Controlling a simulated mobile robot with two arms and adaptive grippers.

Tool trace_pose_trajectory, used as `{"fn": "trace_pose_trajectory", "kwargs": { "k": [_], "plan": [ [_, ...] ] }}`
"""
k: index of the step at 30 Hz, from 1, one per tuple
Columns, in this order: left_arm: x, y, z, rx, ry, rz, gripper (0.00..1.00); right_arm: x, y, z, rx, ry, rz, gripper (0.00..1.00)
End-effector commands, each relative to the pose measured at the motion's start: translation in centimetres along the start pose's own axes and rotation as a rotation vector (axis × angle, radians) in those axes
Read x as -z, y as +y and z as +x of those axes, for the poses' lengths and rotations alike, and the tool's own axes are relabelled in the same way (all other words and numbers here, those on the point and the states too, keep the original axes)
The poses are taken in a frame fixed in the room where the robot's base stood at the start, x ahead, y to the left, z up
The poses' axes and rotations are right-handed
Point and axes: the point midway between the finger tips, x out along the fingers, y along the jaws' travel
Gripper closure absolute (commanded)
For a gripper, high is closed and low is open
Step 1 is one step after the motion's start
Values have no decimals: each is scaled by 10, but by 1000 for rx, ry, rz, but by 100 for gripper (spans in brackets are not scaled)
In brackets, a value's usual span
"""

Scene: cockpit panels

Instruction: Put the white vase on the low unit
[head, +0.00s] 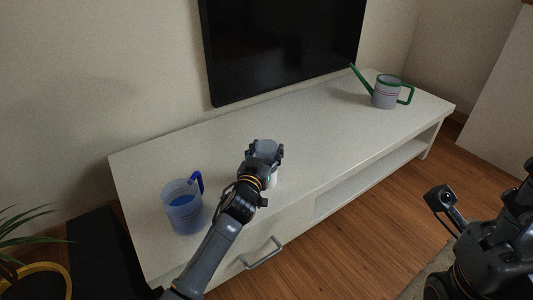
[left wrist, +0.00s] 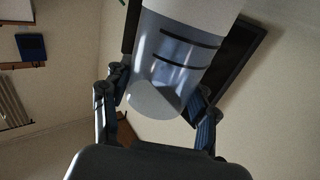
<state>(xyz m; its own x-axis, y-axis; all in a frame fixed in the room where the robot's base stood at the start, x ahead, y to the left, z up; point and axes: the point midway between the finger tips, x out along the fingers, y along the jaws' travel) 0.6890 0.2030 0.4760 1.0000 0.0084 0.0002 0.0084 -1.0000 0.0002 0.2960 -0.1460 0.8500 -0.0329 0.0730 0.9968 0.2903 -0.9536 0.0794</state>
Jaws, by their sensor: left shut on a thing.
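The white vase (left wrist: 178,50) is a pale cylinder with dark stripes, seen close up in the left wrist view between the gripper's fingers. In the head view only small parts of it (head: 265,147) show behind my left gripper (head: 262,160), which is shut on it. They are over the front part of the low unit (head: 300,148), a long white bench with a drawer and an open shelf. I cannot tell whether the vase touches the top. My right gripper (head: 442,198) is partly in view at the right, empty, away from the unit; its jaw state is unclear.
A translucent blue pitcher (head: 183,207) stands on the unit left of my left gripper. A grey watering can with green handle and spout (head: 386,92) stands at the far right end. A black television (head: 285,45) is behind. The unit's middle top is clear.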

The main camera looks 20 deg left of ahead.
Motion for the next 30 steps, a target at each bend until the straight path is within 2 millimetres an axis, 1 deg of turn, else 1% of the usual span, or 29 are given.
{"fn": "trace_pose_trajectory", "kwargs": {
  "k": [4, 8, 9, 11, 12, 20, 24, 27, 30],
  "plan": [
    [2, 0, 0, 0, 2, 1, 99, 0, 0, 1, 0, -1, 0, 60],
    [-2, 0, 0, 0, 1, 1, 99, 0, 0, 0, 2, 3, 0, 60],
    [-2, 0, 0, 0, 0, 1, 35, 0, 0, 1, 2, 5, -1, 60],
    [-2, 0, 0, 0, -1, 1, 23, 0, 0, 1, 2, 4, 0, 60],
    [-2, 0, 0, 0, -1, 1, 18, 0, 0, 1, 2, 4, 0, 60],
    [-2, 0, 0, 0, -1, 1, 18, 0, 0, 1, 2, 3, 0, 60],
    [2, 0, -1, 0, 0, 1, 18, 1, 0, 4, 2, 6, 0, 60],
    [2, 0, -13, -1, -3, 0, 18, 2, 1, 8, -1, 8, 1, 60],
    [3, 0, -31, 1, -5, -1, 18, -4, 2, -4, -17, -43, 5, 60]
  ]
}}
